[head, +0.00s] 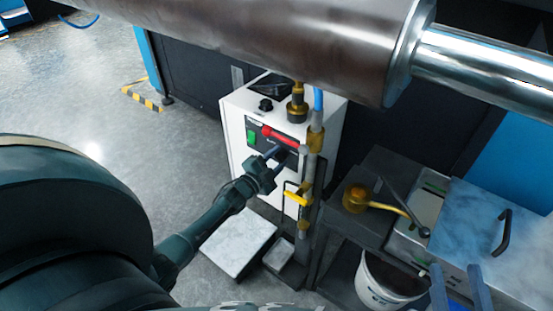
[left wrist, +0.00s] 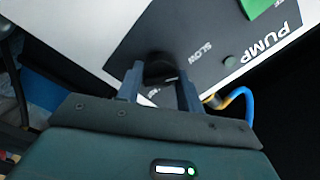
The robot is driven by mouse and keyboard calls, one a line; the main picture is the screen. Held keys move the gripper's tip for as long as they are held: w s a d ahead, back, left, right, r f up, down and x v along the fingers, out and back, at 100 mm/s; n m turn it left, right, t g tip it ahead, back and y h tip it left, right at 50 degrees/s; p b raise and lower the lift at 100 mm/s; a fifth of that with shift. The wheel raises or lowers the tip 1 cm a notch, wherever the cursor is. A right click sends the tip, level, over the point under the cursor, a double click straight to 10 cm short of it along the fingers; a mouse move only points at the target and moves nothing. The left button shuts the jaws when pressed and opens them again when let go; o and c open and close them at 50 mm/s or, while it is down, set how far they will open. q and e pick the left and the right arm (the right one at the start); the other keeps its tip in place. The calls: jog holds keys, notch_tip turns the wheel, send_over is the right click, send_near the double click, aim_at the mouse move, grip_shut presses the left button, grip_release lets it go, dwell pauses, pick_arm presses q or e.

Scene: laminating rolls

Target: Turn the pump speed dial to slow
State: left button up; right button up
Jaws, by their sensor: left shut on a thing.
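The pump unit is a white box (head: 236,135) with a dark front panel (left wrist: 207,65) that reads PUMP and SLOW in the left wrist view. The black speed dial (left wrist: 158,68) sits on this panel, with a small light mark on its lower edge. My left gripper (left wrist: 161,88) has its two fingers on either side of the dial and is shut on it. In the head view my left gripper (head: 275,160) reaches the panel's lower part and hides the dial. My right gripper (head: 461,288) shows at the lower right, its fingers apart and empty.
A green switch (head: 251,137) and a red handle (head: 281,137) are on the panel near my left gripper. A brass-fitted pipe (head: 306,190) with a yellow valve handle stands close on the right. A large metal roll (head: 290,40) spans above. A white bucket (head: 385,287) stands lower right.

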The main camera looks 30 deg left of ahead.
dwell(0.3)
pick_arm(q)
jog(key=o, duration=1)
pick_arm(e)
jog(key=shift+r, duration=0.25)
jog(key=shift+w+r, duration=0.1)
pick_arm(q)
jog(key=shift+s, duration=0.4)
jog(key=s+a+p, duration=0.1)
jog(key=s+p, duration=0.3)
jog(key=s, duration=0.8)
jog(key=shift+s, duration=0.15)
pick_arm(e)
jog(key=shift+d+f+n+h, duration=0.3)
jog(key=shift+d+h, duration=0.2)
jog(key=shift+h, duration=0.1)
pick_arm(q)
jog(key=shift+s, duration=0.1)
pick_arm(e)
jog(key=shift+s+a+r, duration=0.1)
jog(key=shift+s+r, duration=0.05)
jog(key=shift+s, duration=0.15)
